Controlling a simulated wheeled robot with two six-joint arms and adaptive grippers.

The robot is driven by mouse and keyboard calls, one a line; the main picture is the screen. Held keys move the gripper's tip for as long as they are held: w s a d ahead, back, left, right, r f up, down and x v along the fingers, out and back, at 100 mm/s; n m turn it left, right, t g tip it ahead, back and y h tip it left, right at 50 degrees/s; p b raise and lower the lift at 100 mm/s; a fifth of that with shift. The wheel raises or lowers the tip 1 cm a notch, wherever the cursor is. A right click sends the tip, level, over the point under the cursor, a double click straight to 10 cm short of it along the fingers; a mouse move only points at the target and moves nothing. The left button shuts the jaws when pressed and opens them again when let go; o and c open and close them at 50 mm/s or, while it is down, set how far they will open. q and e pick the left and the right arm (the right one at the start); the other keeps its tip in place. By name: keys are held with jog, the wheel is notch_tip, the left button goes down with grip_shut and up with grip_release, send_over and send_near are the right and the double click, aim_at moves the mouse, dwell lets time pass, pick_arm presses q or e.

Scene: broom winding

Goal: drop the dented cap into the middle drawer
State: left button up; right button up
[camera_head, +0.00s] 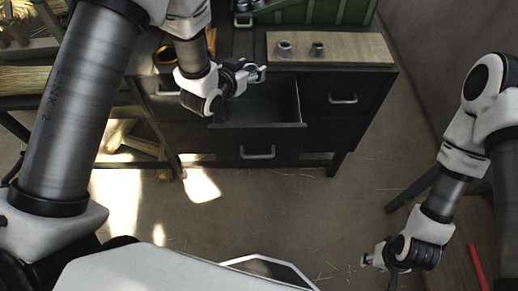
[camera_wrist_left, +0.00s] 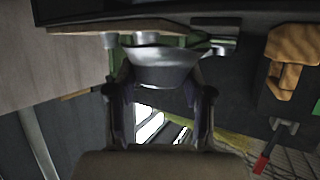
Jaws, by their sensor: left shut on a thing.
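My left gripper (camera_head: 254,74) is over the back left part of the open middle drawer (camera_head: 262,139). In the left wrist view, its fingers are shut on a grey metal cap (camera_wrist_left: 160,66) with a wide, flared rim. In the head view the cap is small and partly hidden at the fingertips. I cannot make out a dent. The part of the drawer floor that shows looks dark and empty. My right gripper (camera_head: 372,261) is far off at the lower right, above the floor; its finger gap is too small to judge.
Two grey metal pieces (camera_head: 284,48) stand on a wooden board (camera_head: 340,49) on the dark bench. A closed drawer (camera_head: 344,99) is to the right of the open one. A green crate (camera_head: 318,10) is at the back. A red rod (camera_head: 477,268) is at the lower right.

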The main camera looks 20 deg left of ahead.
pick_arm(q)
jog(key=shift+f, duration=0.6)
pick_arm(e)
jog(key=shift+f, duration=0.45)
pick_arm(q)
jog(key=o, duration=1)
jog(key=v, duration=0.7)
jog(key=shift+s+a+r, duration=0.1)
jog(key=shift+s, duration=0.1)
